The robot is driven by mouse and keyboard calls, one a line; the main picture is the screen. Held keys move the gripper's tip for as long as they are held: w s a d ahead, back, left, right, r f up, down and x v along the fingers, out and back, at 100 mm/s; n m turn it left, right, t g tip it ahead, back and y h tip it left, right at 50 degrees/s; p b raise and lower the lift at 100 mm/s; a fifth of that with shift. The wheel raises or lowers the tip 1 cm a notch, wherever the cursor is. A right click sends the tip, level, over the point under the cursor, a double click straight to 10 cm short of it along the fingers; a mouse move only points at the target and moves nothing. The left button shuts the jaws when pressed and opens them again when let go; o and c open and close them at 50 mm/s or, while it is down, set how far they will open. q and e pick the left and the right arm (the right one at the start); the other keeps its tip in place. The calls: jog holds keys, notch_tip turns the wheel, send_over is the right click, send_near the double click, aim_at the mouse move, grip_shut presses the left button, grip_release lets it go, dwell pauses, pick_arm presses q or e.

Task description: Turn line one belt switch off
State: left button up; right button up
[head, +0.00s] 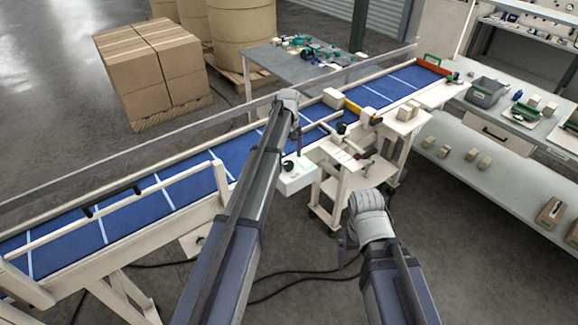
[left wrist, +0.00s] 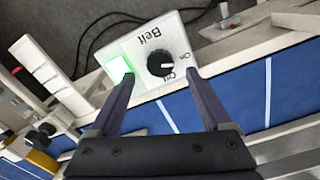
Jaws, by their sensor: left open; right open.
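The belt switch box (left wrist: 182,40) is white, marked "Belt", with a black round knob (left wrist: 160,63) and small On and Off marks beside it. A green lamp (left wrist: 122,72) glows on the box. Which mark the knob points to is hard to tell. The box (head: 297,182) also shows in the head view, at the conveyor's near side. My left gripper (left wrist: 160,76) is open, its fingers on either side of the knob in the picture, with no clear contact. It also shows in the head view (head: 298,148) above the box. My right gripper (head: 349,243) is open and empty, low over the floor.
The blue conveyor belt (head: 185,182) runs behind the switch box, with white rails. A small cart (head: 335,190) stands right of the box. A workbench (head: 530,135) is at the right. Dark cables (head: 290,285) lie on the floor.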

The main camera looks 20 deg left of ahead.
aim_at(289, 163)
pick_arm(q)
notch_tip(289, 163, down, 4)
jog(key=b, duration=0.3)
jog(key=shift+f, duration=0.2)
grip_shut()
dwell(0.5)
